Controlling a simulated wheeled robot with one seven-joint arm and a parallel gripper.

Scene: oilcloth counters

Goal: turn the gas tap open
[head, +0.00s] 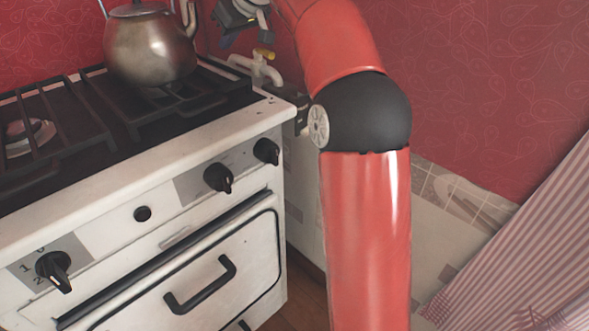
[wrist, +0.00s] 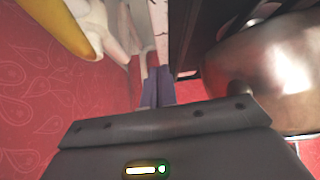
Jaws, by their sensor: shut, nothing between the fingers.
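The gas tap has a yellow handle (head: 264,53) on a pale pipe (head: 258,70) at the red back wall, just right of the stove's rear corner. In the wrist view the yellow handle (wrist: 62,27) is large at the upper left, beside the white pipe fitting (wrist: 110,28). My gripper (wrist: 157,85) is shut and empty, its fingers together to the right of the handle and apart from it in the picture. In the head view part of my gripper's body shows above the tap; its fingertips are hard to make out there.
A metal kettle (head: 150,45) stands on the stove (head: 150,170) close to my gripper; it also fills the right of the wrist view (wrist: 270,80). The stove front has black knobs and an oven handle (head: 200,285). A striped cloth (head: 520,250) hangs at lower right.

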